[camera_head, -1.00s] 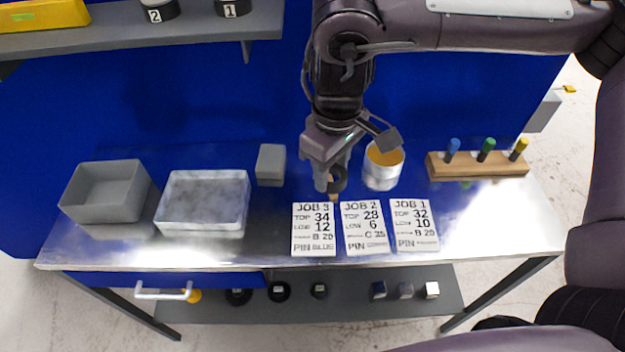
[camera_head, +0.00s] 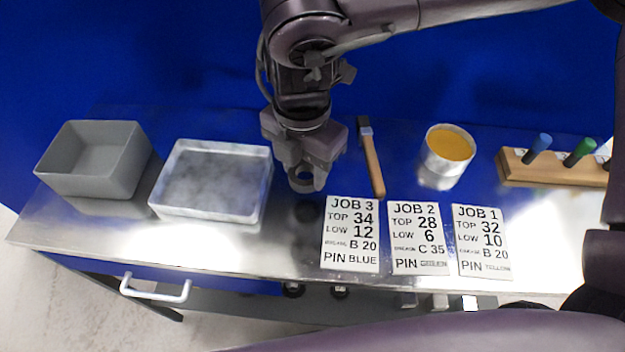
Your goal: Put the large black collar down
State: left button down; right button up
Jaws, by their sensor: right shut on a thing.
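My right gripper (camera_head: 304,184) points down over the metal bench, between the marbled tray and the JOB 3 card. It is shut on a dark ring-like piece, the large black collar (camera_head: 304,172), which is mostly hidden by the fingers. A dark patch shows on the bench just below the fingertips; I cannot tell whether it is a reflection or a shadow, nor whether the collar touches the bench. My left gripper is not in view.
The marbled tray (camera_head: 265,196) and a grey bin (camera_head: 75,180) stand left. Right are a wooden-handled brush (camera_head: 373,165), a cup of orange stuff (camera_head: 448,150), a wooden pen rack (camera_head: 520,170) and job cards (camera_head: 350,235). Bare bench lies in front of the tray.

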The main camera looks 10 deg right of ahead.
aim_at(305, 196)
jog(key=shift+w+f, duration=0.1)
jog(key=shift+f, duration=2.5)
jog(key=shift+f, duration=0.15)
jog(key=o, duration=1)
